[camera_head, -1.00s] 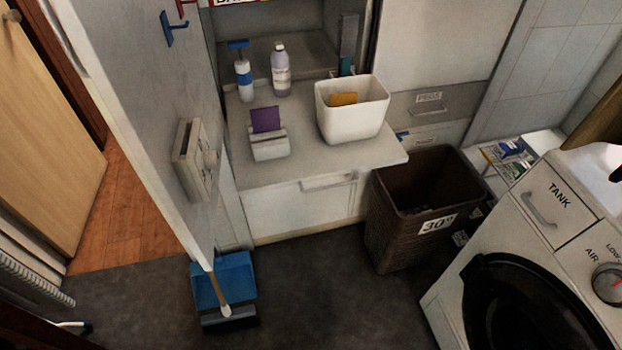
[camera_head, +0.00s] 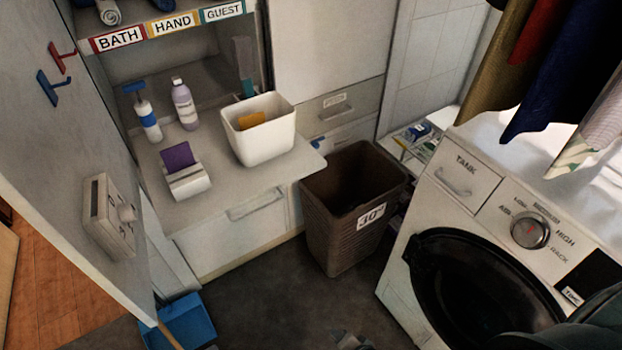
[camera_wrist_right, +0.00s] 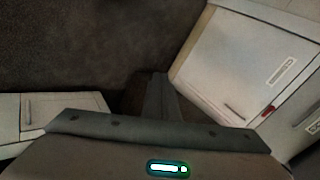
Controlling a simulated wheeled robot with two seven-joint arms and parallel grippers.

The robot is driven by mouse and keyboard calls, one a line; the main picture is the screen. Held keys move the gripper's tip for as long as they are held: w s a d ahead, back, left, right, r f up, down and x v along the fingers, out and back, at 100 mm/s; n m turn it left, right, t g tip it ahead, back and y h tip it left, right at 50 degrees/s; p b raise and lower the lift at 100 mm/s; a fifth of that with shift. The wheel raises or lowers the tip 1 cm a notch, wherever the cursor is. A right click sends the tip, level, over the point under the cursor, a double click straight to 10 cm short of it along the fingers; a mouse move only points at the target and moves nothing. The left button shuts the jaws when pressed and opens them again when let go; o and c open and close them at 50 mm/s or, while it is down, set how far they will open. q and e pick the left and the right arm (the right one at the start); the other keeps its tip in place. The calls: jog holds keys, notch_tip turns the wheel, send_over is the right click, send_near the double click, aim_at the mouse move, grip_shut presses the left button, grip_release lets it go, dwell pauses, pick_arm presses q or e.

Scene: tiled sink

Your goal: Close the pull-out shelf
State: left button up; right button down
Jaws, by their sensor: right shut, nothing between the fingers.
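The pull-out shelf (camera_head: 240,186) is a pale board in the cabinet at the left of the head view. It stands out past the wall panel beside it, over a white drawer front (camera_head: 238,228). A soap bottle (camera_head: 184,104), a pump bottle (camera_head: 148,120), a white bin (camera_head: 262,140) and a small holder with a purple item (camera_head: 188,180) stand on it. My right gripper (camera_head: 350,341) shows only in part at the bottom edge, over the floor, apart from the shelf. In the right wrist view its fingers (camera_wrist_right: 152,88) are together and empty. My left gripper is out of view.
A brown basket (camera_head: 345,235) stands close to the shelf's right end. A washing machine (camera_head: 480,255) stands at the right, with hanging cloths above it. A blue dustpan (camera_head: 188,325) lies below. Dark floor (camera_head: 275,295) is clear between.

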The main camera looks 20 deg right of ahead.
jog(key=w+d+r+m+t, duration=0.15)
jog(key=w+r+m, duration=0.25)
jog(key=r, duration=0.4)
jog(key=w+r+m+t+y+p, duration=0.1)
jog(key=w+r+m+t, duration=0.1)
jog(key=w+r+m, duration=0.4)
jog(key=w+r+m+t, duration=0.2)
jog(key=r+m, duration=0.1)
jog(key=r, duration=0.6)
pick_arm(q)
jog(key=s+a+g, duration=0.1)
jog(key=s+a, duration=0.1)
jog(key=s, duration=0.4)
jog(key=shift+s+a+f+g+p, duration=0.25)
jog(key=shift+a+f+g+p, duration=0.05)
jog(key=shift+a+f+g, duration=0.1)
pick_arm(e)
notch_tip(320, 180, up, 19)
jog(key=w+d+m+t+y, duration=0.1)
jog(key=d+m+t, duration=0.1)
jog(key=m, duration=0.6)
jog(key=shift+w+d+m+t+y, duration=0.2)
jog(key=shift+w+m+t+y, duration=0.15)
jog(key=shift+t, duration=0.5)
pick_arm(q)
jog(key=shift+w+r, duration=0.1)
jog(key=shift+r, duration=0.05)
pick_arm(e)
jog(key=shift+w, duration=0.1)
